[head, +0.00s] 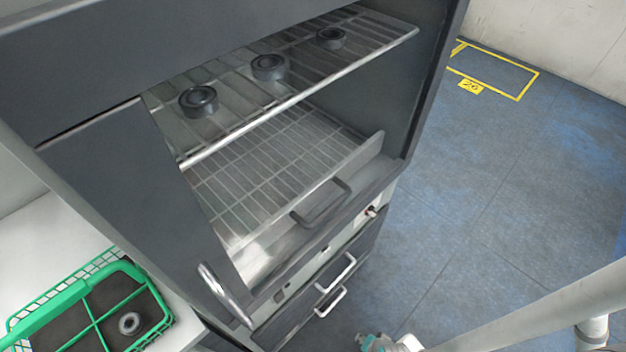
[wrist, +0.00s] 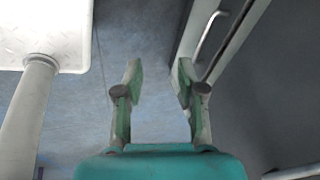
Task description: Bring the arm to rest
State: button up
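My gripper (wrist: 157,85) is open in the wrist view. Its two green-padded fingers stand apart with nothing between them. Blue floor shows beyond the fingertips, and a dark cabinet front with a metal handle (wrist: 207,34) lies beyond the right finger. In the head view my pale arm link crosses the lower right corner, and a teal and white part of my arm shows at the bottom edge. The fingers cannot be made out in the head view.
A dark cabinet (head: 428,75) stands open with wire shelves; several dark rings, one a ring (head: 269,67), sit on the upper shelf. A green basket (head: 60,298) holding a grey ring (head: 129,323) is at lower left. Blue floor (head: 510,220) at right is clear.

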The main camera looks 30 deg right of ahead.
jog(key=s+a+r+n+t, duration=0.1)
jog(key=a+r+n+t, duration=0.1)
jog(key=r, duration=1.2)
jog(key=s+a+r+n+t, duration=0.2)
jog(key=r+n+t, duration=0.3)
jog(key=r, duration=0.9)
jog(key=s+a+r+n+t, duration=0.1)
jog(key=a+r+n+t, duration=0.2)
jog(key=r, duration=1.1)
jog(key=n+t, duration=0.1)
jog(key=n, duration=0.2)
jog(key=shift+s+r+y, duration=0.2)
jog(key=shift+s+y, duration=0.05)
jog(key=shift+y, duration=0.15)
